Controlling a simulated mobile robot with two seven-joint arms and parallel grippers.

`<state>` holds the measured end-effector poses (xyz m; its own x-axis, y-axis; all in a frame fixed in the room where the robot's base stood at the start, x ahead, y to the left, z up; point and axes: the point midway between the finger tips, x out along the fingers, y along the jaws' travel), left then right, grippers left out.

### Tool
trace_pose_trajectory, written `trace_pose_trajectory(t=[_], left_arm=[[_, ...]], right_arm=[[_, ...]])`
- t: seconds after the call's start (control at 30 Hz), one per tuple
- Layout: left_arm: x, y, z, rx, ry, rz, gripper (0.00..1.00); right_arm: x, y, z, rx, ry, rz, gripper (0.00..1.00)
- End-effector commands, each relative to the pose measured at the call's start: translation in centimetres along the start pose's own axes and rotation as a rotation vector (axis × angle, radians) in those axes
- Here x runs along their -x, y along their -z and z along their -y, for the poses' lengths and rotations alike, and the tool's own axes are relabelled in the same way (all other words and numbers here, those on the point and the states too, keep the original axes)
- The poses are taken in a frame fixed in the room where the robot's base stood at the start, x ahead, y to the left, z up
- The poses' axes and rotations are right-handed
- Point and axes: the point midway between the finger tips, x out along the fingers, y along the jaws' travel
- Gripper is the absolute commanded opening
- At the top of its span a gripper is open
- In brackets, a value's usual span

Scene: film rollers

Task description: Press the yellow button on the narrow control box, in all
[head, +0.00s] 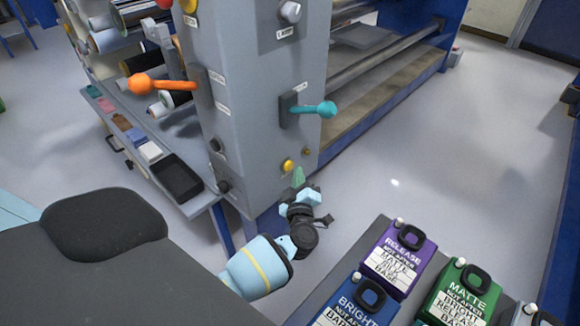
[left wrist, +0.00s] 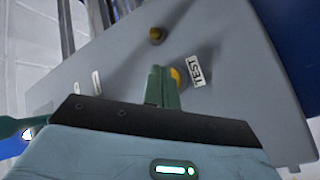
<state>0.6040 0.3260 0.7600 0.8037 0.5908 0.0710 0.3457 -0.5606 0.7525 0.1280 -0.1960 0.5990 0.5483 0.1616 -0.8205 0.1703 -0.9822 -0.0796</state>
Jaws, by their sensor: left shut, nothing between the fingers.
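The narrow grey control box (head: 262,110) stands upright at the end of the roller machine. A yellow button (head: 288,165) sits low on its face, and in the left wrist view the yellow button (left wrist: 177,76) is beside a TEST label (left wrist: 196,71). My left gripper (head: 299,177) is just below and right of the button in the head view, with its green fingers shut and empty. In the left wrist view the fingertips (left wrist: 158,72) partly overlap the button's left edge. I cannot tell whether they touch it. My right gripper is not in view.
A small brass knob (head: 307,152) is near the button. A teal lever (head: 318,109) and an orange lever (head: 150,84) stick out higher up. Purple (head: 420,248), green (head: 462,282) and blue (head: 365,298) labelled containers stand at the lower right. Open floor lies right of the machine.

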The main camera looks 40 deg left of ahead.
Motion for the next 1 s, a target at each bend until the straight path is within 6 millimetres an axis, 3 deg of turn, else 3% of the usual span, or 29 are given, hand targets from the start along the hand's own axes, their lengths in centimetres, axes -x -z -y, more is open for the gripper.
trace_pose_trajectory(t=[1.0], left_arm=[[-0.81,0.59,0.61,-0.001,0.000,0.000,0.00]], right_arm=[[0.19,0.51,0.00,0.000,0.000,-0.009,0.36]])
